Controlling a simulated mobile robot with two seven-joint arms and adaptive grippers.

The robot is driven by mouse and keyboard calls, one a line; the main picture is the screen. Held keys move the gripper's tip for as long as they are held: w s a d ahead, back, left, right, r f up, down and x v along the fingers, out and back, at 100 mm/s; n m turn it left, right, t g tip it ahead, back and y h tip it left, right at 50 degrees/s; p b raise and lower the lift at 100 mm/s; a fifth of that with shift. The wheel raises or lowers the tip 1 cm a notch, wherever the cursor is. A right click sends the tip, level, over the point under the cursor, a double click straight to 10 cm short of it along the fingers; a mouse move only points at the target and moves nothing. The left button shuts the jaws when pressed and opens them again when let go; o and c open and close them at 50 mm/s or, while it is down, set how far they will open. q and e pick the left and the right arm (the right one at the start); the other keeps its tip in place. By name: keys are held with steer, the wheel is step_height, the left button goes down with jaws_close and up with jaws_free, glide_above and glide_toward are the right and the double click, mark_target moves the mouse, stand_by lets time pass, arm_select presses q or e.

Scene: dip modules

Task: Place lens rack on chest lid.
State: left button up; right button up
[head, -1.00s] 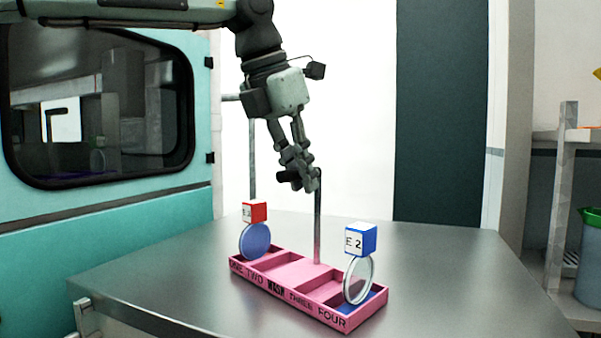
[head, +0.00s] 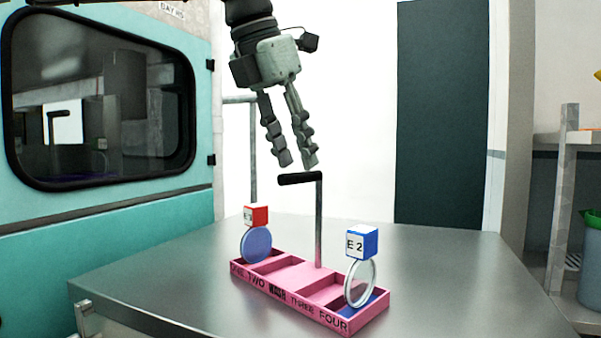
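The pink lens rack (head: 308,294) stands on a metal-topped chest lid (head: 170,275). Its front reads ONE, TWO, WASH, THREE, FOUR. A post with a black handle (head: 300,178) rises from its middle. A blue lens with a red cube (head: 257,243) stands in the left end. A clear lens ring with a blue cube marked E 2 (head: 361,262) stands in the right end. The compartments between look empty. My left gripper (head: 298,162) is open and empty, pointing down just above the handle, apart from it. My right gripper is not in view.
A teal cabinet with a dark window (head: 100,95) stands at the left. The metal top around the rack is clear.

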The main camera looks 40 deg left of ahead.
arm_select(q)
steer(key=v, duration=0.7)
steer(key=shift+r, duration=0.25)
steer(key=shift+s, duration=0.15)
